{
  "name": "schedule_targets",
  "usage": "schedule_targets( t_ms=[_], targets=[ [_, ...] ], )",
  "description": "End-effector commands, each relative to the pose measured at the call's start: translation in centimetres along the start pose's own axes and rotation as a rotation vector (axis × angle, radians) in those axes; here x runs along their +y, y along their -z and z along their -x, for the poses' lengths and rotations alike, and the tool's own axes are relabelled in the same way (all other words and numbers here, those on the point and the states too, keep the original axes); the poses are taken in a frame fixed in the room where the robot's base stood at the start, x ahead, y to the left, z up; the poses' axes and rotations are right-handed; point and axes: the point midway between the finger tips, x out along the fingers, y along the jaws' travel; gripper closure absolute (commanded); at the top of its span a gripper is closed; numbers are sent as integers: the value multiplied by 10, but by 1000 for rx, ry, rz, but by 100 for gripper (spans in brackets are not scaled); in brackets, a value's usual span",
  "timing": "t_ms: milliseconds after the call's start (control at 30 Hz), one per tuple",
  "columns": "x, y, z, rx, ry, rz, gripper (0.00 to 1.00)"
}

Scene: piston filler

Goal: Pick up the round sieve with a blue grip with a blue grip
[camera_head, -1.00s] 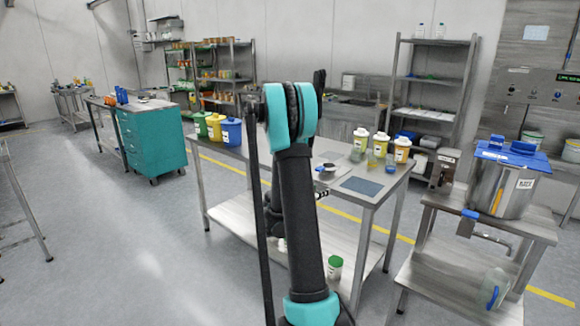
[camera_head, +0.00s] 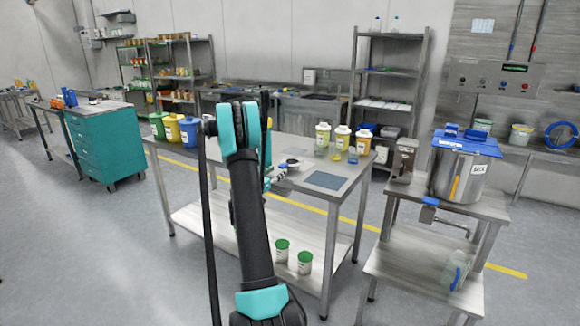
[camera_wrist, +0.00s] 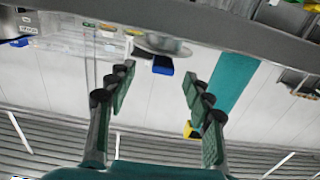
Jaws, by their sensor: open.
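In the head view a small round item with a dark middle (camera_head: 291,163) lies on the steel table (camera_head: 268,153), just right of my arm. It may be the round sieve; no blue grip is clear on it. In the wrist view, which looks upside down, a pale round metallic shape (camera_wrist: 162,43) shows beyond the fingertips, with a blue block (camera_wrist: 163,66) beside it. I cannot tell whether these belong together. My gripper (camera_wrist: 159,74) is open with nothing between its fingers. In the head view it is mostly hidden behind my arm.
Green, yellow and blue tubs (camera_head: 189,130) stand at the table's left. Several lidded jars (camera_head: 342,137) stand at its back right. A dark blue mat (camera_head: 325,180) lies near its right corner. A steel pot (camera_head: 458,174) stands on the right-hand stand. Open floor lies at left.

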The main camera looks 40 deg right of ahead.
Motion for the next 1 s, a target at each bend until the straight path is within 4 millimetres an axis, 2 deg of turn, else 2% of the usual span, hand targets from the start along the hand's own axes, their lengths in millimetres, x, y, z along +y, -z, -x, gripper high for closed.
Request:
schedule_targets(
  t_ms=[100,333,633,867,900,1000],
  targets=[
    [1,0,-11,0,-2,0,48],
    [-2,2,-22,0,0,0,48],
    [-6,7,-61,0,-1,0,48],
    [-6,7,-65,0,0,0,48],
    [-6,7,-65,0,0,0,50],
    [-6,7,-65,0,0,0,62]
  ],
)
